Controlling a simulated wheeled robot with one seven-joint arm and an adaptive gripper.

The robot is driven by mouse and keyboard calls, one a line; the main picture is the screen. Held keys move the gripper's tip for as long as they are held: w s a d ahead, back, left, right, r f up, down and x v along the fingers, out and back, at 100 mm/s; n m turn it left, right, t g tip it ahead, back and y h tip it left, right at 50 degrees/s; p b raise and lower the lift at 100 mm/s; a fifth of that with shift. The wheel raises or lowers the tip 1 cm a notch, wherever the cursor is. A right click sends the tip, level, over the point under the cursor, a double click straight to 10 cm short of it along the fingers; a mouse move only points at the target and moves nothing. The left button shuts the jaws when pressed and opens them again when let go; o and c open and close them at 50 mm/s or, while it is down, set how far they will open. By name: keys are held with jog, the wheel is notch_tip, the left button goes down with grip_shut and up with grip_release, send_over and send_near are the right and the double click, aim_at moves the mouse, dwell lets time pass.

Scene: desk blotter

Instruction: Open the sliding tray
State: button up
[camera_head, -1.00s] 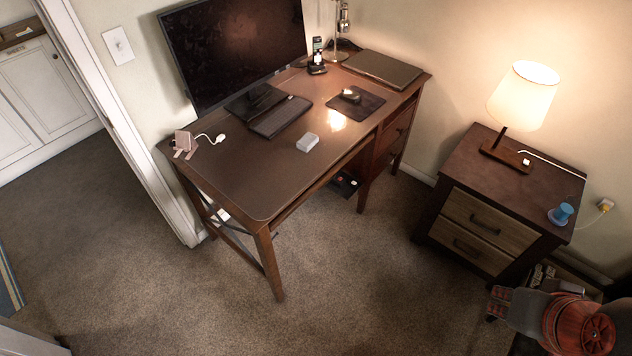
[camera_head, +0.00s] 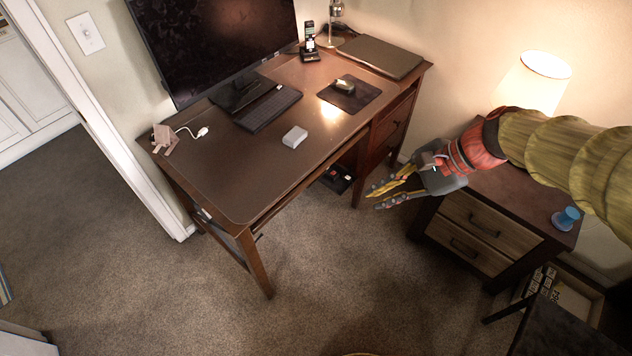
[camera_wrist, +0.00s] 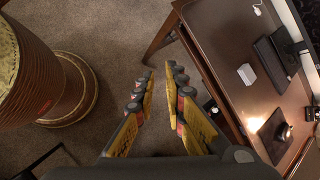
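The brown wooden desk (camera_head: 225,165) stands left of centre in the head view. A long, low front strip (camera_head: 312,180) runs under its top edge and looks like the sliding tray's front, flush with the desk; I see no handle on it. My gripper (camera_head: 373,199) is in the air in front of the desk's right part, apart from it. Its two yellow fingers are spread and empty. In the wrist view my gripper (camera_wrist: 161,72) points over the carpet, with the desk (camera_wrist: 225,40) to its right and the desk's front edge beside the right finger.
On the desk are a monitor (camera_head: 215,45), a keyboard (camera_head: 268,109), a white box (camera_head: 294,137), a mouse pad (camera_head: 350,98) and a laptop (camera_head: 380,55). A nightstand (camera_head: 470,235) with a lamp (camera_head: 540,80) stands right. Carpet (camera_head: 340,270) in front is clear.

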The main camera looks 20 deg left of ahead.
aim_at(316, 180)
jog(key=w+a+f+m+g+y+b, duration=0.1)
jog(key=w+a+f+m+y+b, duration=0.1)
jog(key=w+a+f+m+y, duration=1.05)
jog(key=w+a+f+m+t+b, duration=0.1)
jog(key=w+a+f+m+t, duration=0.15)
jog(key=w+f+m, duration=0.55)
jog(key=w+a+f+m+t+h, duration=0.1)
jog(key=f+m+t, duration=0.3)
jog(key=f, duration=0.8)
jog(key=w+a+f+m+t+b, duration=0.1)
jog(key=w+a+f+m+t, duration=0.15)
jog(key=w+f+m, duration=0.55)
jog(key=shift+n+t, duration=0.3)
jog(key=shift+n, duration=0.55)
jog(key=shift+s+a+f+b, duration=0.15)
jog(key=shift+a+b, duration=0.5)
jog(key=shift+a, duration=0.9)
jog(key=shift+w+a+f+b, duration=0.1)
jog(key=shift+a+f+b, duration=0.15)
jog(key=shift+a+b, duration=0.85)
jog(key=shift+a+p, duration=0.45)
grip_shut()
jog(key=shift+s+d, duration=0.1)
